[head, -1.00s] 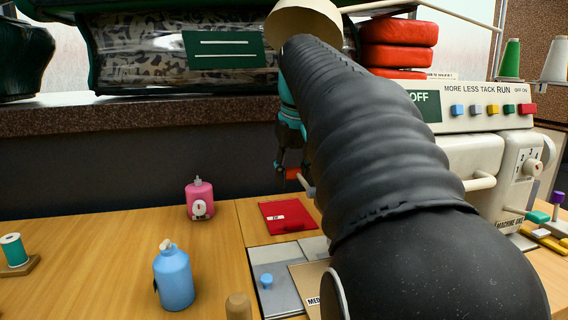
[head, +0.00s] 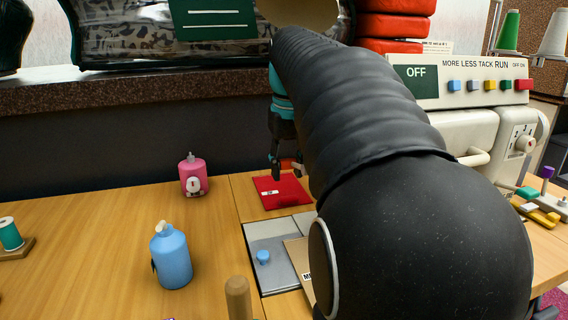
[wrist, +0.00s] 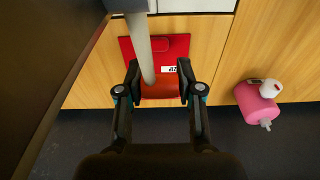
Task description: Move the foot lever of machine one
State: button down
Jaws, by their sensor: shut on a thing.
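The foot lever is a grey rod (wrist: 142,45) with an orange-red end (wrist: 160,91) in the wrist view. My gripper (wrist: 160,84) has one finger on each side of that end and is shut on it. In the head view my gripper (head: 286,168) hangs above the table behind my black arm, with a bit of the red end (head: 287,163) showing by the fingers. Most of the lever is hidden there. The machine (head: 470,133) stands at the right with an OFF panel (head: 416,80).
A red packet (head: 281,192) lies on the table (head: 100,225) below my gripper. A pink bottle (head: 193,176) and a blue bottle (head: 171,258) stand to its left, with a wooden peg (head: 238,298) in front. A bagged comforter (head: 140,32) lies on the ledge behind.

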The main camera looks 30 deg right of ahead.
jog(key=c, duration=0.7)
grip_release()
jog(key=r, duration=0.4)
jog(key=s+r, duration=0.1)
jog(key=r, duration=0.7)
jog(key=shift+s+a, duration=0.2)
jog(key=shift+a, duration=0.05)
jog(key=shift+f, duration=0.1)
